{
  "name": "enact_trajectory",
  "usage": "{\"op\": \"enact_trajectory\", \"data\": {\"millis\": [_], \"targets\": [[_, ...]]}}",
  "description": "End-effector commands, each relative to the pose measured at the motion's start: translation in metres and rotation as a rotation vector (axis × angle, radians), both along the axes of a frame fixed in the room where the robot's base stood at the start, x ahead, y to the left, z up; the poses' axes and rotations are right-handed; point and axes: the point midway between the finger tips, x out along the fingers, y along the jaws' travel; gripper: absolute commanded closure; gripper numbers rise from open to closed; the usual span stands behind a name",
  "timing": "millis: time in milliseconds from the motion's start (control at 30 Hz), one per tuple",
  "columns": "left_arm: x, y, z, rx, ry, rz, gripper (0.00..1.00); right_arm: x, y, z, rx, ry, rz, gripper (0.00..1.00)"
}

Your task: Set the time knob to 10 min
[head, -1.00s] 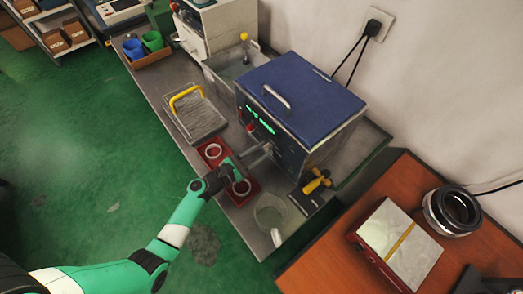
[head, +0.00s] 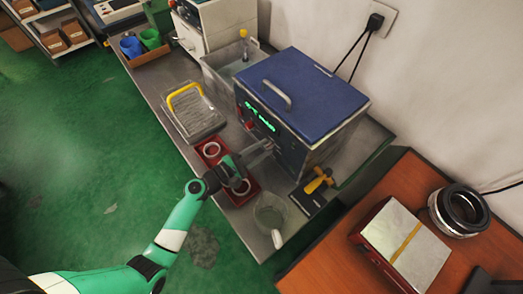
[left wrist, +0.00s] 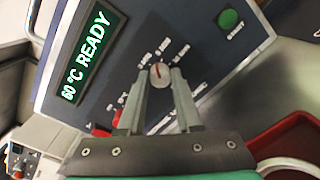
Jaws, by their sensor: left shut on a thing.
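The time knob (left wrist: 160,76) is a small round pale knob with a red pointer line, on the dark front panel of the blue-lidded machine (head: 300,93). In the left wrist view its pointer aims roughly toward the top of the picture. Small white labels (left wrist: 163,49) fan out above it, too blurred to read surely. My left gripper (left wrist: 159,80) is shut on the knob, one finger on each side. In the head view the same gripper (head: 268,148) reaches the panel, and the knob is hidden there. My right gripper is not in view.
A lit green display (left wrist: 90,58) reads "60 °C READY". A green button (left wrist: 230,19) and red controls (left wrist: 103,130) share the panel. Below my arm is a red tray (head: 242,198) with rings. A glass beaker (head: 270,212) and a yellow-handled tool (head: 318,183) stand nearby.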

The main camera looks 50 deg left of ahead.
Motion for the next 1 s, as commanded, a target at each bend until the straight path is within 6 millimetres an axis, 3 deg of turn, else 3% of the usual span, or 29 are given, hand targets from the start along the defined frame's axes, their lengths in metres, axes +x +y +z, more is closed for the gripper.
{"op": "enact_trajectory", "data": {"millis": [1000], "targets": [[0.0,-0.002,-0.004,0.933,-0.069,0.001,1.0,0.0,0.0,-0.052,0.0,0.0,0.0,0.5]]}}
